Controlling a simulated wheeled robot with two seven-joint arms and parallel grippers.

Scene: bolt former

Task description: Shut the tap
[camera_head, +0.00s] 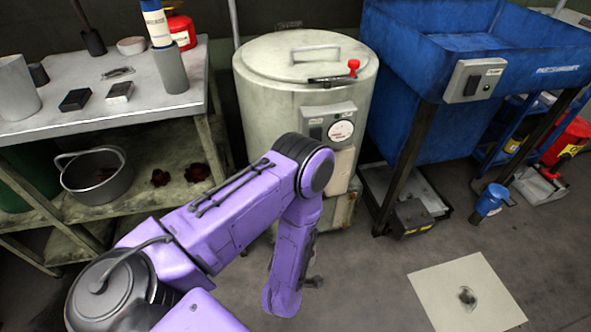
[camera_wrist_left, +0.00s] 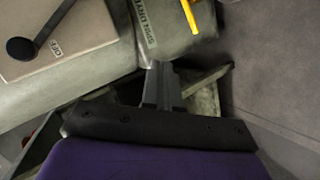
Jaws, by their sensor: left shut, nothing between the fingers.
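The likely tap shows as a yellow lever (camera_wrist_left: 190,14) at the top edge of the left wrist view, beside a grey-green panel marked with partly readable dark letters. Its outer end is cut off by the frame. My left gripper (camera_wrist_left: 160,72) is shut and empty, just below the lever in that picture and apart from it. In the head view my purple left arm hangs in front of the spin dryer (camera_head: 262,105), and the gripper is mostly hidden behind it. I cannot make out the tap in the head view. My right gripper is not in view.
In the left wrist view a beige box (camera_wrist_left: 75,35) with a black lever marked OFF lies close at the left. In the head view a workbench (camera_head: 110,120) stands left and a blue parts washer (camera_head: 420,60) right. Open floor (camera_head: 370,290) lies in front.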

